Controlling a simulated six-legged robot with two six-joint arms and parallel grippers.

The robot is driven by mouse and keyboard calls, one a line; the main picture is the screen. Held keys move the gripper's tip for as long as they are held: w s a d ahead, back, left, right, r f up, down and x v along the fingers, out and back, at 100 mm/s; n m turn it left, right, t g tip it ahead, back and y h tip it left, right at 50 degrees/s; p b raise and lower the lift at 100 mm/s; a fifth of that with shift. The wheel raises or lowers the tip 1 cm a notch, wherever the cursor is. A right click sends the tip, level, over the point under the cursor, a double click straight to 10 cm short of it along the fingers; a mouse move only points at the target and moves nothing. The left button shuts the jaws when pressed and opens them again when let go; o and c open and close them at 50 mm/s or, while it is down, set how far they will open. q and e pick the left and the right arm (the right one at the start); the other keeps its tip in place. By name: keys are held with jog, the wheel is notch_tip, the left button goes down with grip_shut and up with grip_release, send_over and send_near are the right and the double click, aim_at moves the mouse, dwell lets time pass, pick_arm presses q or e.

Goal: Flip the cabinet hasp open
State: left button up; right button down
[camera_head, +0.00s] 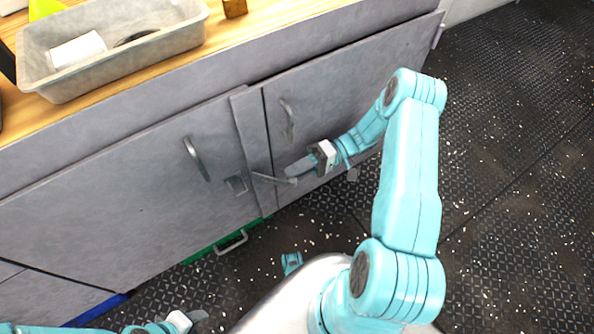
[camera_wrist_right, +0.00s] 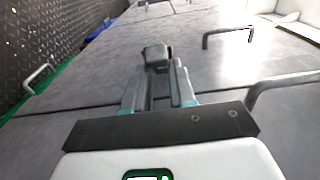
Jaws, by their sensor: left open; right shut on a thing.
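The grey cabinet has two doors, a left door (camera_head: 110,200) and a right door (camera_head: 345,90). The fingers partly hide the bar there. My left gripper (camera_head: 197,317) is open and empty, low at the bottom edge, away from the cabinet.
Curved handles stand out from the left door (camera_head: 196,158) and right door (camera_head: 288,118). A grey bin (camera_head: 120,65) stands on the wooden top. The dark deck (camera_head: 520,190) at right is clear.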

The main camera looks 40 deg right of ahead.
jog(key=shift+w, duration=0.15)
jog(key=c, duration=0.9)
grip_release()
jog(key=shift+v, duration=8.15)
